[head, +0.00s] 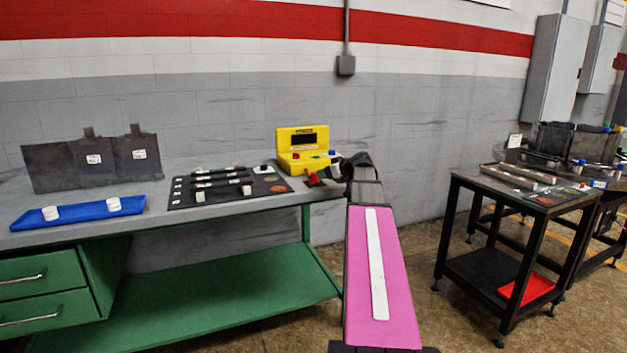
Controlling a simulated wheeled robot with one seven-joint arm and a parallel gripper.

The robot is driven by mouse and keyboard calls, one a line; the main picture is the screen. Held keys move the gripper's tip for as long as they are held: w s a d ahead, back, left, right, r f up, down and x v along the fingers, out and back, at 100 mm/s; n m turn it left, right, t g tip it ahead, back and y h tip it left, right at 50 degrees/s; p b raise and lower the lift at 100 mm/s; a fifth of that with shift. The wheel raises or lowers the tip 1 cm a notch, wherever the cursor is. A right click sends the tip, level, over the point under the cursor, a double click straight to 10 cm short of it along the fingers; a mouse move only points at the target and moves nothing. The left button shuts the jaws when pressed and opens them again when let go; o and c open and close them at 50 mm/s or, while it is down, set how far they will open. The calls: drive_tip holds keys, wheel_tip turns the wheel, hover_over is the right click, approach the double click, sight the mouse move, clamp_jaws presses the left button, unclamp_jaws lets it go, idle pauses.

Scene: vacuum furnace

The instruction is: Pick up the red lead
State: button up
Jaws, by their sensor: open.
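A small red piece (312,177), which looks like the red lead, is at the right end of the grey bench, just in front of the yellow meter (302,141). My gripper (326,175) is beside it on the right, low over the bench corner. The gripper is open. It is small and partly covered by my wrist, so I cannot tell whether a finger touches the red piece. Any cable from the red piece is too small to make out.
A black mat (228,187) with dark rods and white pieces lies left of the meter. A blue tray (78,213) with two white pieces is farther left. Dark panels (92,162) lean on the wall. A black table (520,190) stands right, with open floor before it.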

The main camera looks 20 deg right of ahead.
sight(314, 174)
drive_tip(key=shift+x, duration=3.5)
drive_tip(key=shift+r, duration=0.2)
drive_tip(key=c, duration=1.1)
